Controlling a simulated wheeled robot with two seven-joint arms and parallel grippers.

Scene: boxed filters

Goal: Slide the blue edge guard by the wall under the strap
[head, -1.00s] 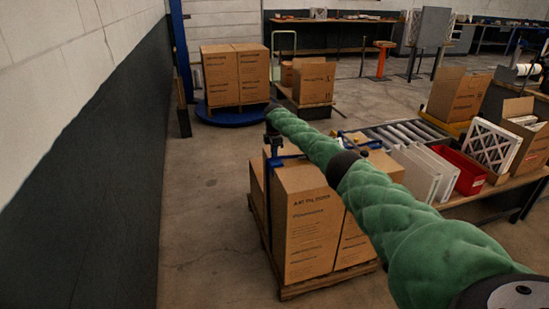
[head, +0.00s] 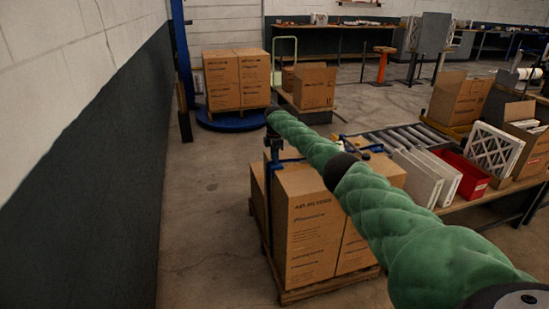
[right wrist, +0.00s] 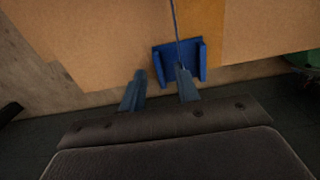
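The blue edge guard (right wrist: 168,66) sits against the cardboard boxes on the wall side in the right wrist view. The thin strap (right wrist: 175,20) runs down the cardboard and appears to pass over the guard's middle; the exact contact is unclear. My right gripper (right wrist: 160,72) has its two fingers apart. The right fingertip overlaps the guard near the strap; the left fingertip is just beside its left edge. Whether they touch cannot be told. In the head view my right gripper (head: 272,148) is at the upper wall-side edge of the strapped box stack (head: 308,225). My left gripper is out of view.
The wall (head: 90,190) runs along the left, with free floor (head: 205,220) between it and the pallet (head: 325,287). A roller conveyor (head: 405,136) and a bench with filters (head: 493,150) and a red bin (head: 463,172) stand at the right.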

